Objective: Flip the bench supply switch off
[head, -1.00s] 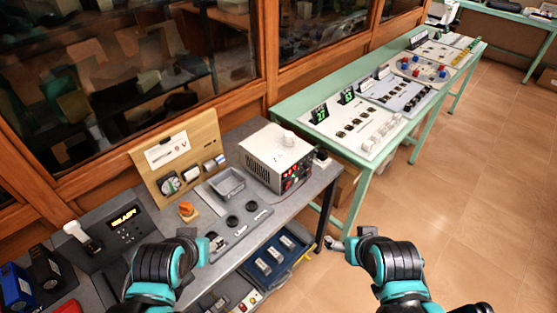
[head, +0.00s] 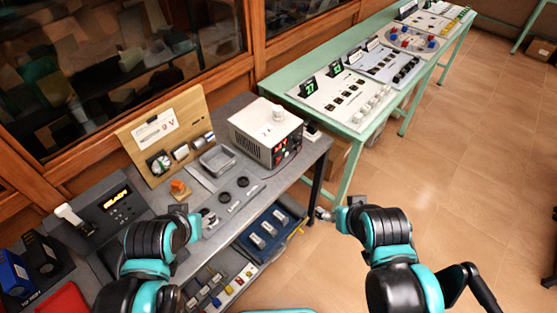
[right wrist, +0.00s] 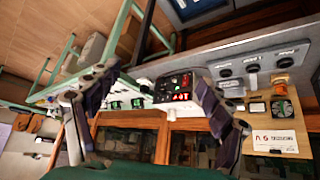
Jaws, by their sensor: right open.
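The bench supply (head: 252,133) is a white box with a dark front panel and red lit digits, on the right end of the grey bench. In the right wrist view, its panel (right wrist: 174,88) shows between my fingers, some distance beyond them. The power switch is too small to make out. My right gripper (head: 323,214) is in front of the bench's right end, apart from the supply; the right wrist view shows it open and empty (right wrist: 156,80). My left gripper (head: 208,220) is over the bench's front part, mostly hidden by its wrist.
The grey bench (head: 262,185) also holds a wooden meter board (head: 150,130), a grey tray (head: 217,160), an orange block (head: 179,189) and a dark display console (head: 105,210). A lower shelf holds a blue tray (head: 270,231). A green table (head: 285,85) adjoins.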

